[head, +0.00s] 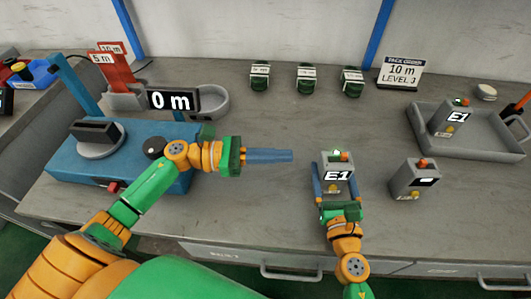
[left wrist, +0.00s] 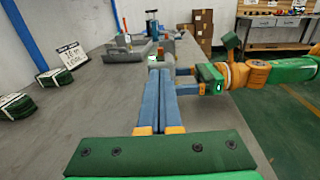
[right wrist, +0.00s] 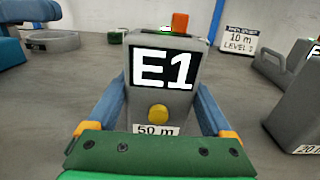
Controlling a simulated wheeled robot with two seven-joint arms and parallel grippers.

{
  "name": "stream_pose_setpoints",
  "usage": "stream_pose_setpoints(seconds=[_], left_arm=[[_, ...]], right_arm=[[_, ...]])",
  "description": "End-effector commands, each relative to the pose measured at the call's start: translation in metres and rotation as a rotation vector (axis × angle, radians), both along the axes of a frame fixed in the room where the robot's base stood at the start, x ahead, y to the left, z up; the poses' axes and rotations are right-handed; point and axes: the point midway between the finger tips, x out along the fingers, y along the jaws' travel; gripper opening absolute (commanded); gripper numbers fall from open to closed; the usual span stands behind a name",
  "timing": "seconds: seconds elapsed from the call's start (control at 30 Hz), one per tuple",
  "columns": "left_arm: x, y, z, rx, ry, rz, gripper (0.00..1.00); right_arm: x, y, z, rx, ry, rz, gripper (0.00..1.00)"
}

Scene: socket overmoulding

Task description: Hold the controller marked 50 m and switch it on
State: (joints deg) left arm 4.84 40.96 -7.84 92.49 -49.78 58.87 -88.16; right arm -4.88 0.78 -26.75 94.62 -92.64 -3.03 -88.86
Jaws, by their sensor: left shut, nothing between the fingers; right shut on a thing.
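The controller marked 50 m (right wrist: 160,95) is a grey box with an orange knob on top, a small green light, a yellow button and a lit screen reading E1. It stands upright at the table's front in the head view (head: 337,187). My right gripper (head: 334,180) is shut on it, one blue finger on each side, as the right wrist view also shows (right wrist: 163,115). My left gripper (head: 292,156) is shut and empty, its fingers pointing right toward the controller but apart from it. The left wrist view shows its closed fingers (left wrist: 160,75).
A similar grey controller with a dark front (head: 415,180) stands to the right; its label reads 20 m (right wrist: 310,149). Another showing E1 (head: 450,118) is in a grey tray (head: 490,150). Green spools (head: 306,78) and a 10 m sign (head: 401,73) stand behind.

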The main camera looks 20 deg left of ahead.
Motion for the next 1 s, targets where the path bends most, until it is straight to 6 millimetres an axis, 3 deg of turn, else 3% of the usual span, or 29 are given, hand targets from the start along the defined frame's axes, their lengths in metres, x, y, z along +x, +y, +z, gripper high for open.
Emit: stream_pose_setpoints(seconds=[0.2,0.63,0.67,0.7,1.0], left_arm=[[-0.012,0.027,0.000,0.001,0.000,0.001,0.00],[-0.013,0.031,0.000,-0.001,-0.001,0.000,0.00],[-0.013,0.031,0.000,-0.001,-0.001,0.000,0.00],[-0.013,0.031,0.000,-0.001,-0.001,0.000,0.00],[-0.013,0.031,0.000,-0.001,-0.001,0.000,0.00]], right_arm=[[0.000,-0.001,0.000,0.000,0.001,-0.002,0.22],[0.000,-0.001,0.000,0.000,0.000,-0.003,0.22],[0.000,-0.001,0.000,0.000,0.000,-0.003,0.87],[0.000,-0.001,0.000,0.000,0.000,-0.003,0.98],[-0.005,-0.004,-0.001,-0.003,0.001,-0.003,1.00]])
